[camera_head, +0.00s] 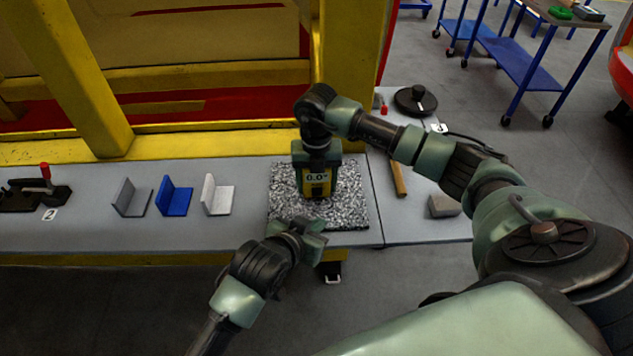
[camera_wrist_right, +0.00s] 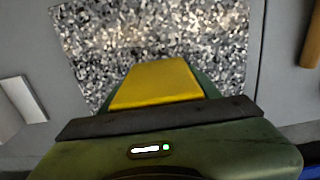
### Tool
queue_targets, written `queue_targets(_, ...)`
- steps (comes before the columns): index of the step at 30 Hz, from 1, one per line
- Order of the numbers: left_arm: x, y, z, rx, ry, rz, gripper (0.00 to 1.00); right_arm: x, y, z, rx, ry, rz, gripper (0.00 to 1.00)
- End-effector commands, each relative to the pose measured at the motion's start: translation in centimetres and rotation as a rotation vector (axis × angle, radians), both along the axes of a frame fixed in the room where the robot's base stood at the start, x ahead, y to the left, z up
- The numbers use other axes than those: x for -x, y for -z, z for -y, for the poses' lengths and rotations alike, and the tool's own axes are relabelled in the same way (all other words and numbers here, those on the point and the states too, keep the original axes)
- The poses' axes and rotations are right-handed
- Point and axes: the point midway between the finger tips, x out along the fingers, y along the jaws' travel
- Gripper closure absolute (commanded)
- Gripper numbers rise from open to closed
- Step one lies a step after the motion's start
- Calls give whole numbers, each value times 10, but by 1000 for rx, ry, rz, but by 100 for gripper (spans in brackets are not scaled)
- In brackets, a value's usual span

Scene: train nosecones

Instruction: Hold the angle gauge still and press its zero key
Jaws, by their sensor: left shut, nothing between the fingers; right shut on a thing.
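The angle gauge (camera_head: 317,187) is a small yellow and dark box standing on the speckled plate (camera_head: 350,212). Its display reads 0.0°. My right gripper (camera_head: 317,160) is shut on the gauge from above and behind. In the right wrist view a yellow part of the gauge (camera_wrist_right: 158,83) shows over the speckled plate, with my green gripper body below it. The zero key is too small to make out. My left gripper (camera_head: 308,232) is shut and empty near the plate's front edge, in front of the gauge and apart from it.
Grey, blue and white angle brackets (camera_head: 175,198) stand on the bench left of the plate. A clamp (camera_head: 45,188) is at far left. A wooden-handled tool (camera_head: 397,178), a grey block (camera_head: 444,205) and a black disc (camera_head: 416,98) lie to the right. A yellow frame (camera_head: 345,60) rises behind.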

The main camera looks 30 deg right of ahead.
Motion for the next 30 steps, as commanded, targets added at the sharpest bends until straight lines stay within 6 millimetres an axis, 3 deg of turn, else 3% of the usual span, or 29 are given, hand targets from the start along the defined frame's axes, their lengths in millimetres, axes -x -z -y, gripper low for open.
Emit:
queue_targets(9, 0, 0, 0, 1, 0, 0, 100, 0, 0, 0, 0, 0, 0, 67)
queue_targets(10, 0, 0, 0, 1, 0, 0, 100, 0, 0, 0, 0, 0, 0, 36)
queue_targets(12, 0, 0, 0, 1, 0, 0, 100, 0, 0, 0, 0, 0, 0, 16)
queue_targets(13, 0, 0, 0, 1, 0, 0, 100, 0, 0, 0, 0, 0, 0, 13)
queue_targets(23, 0, 0, 0, 1, 0, 0, 100, 0, -1, 0, 1, 0, 1, 13)
queue_targets(30, 0, 0, 0, 1, 0, 0, 100, -1, -34, 1, 1, 0, 5, 13)
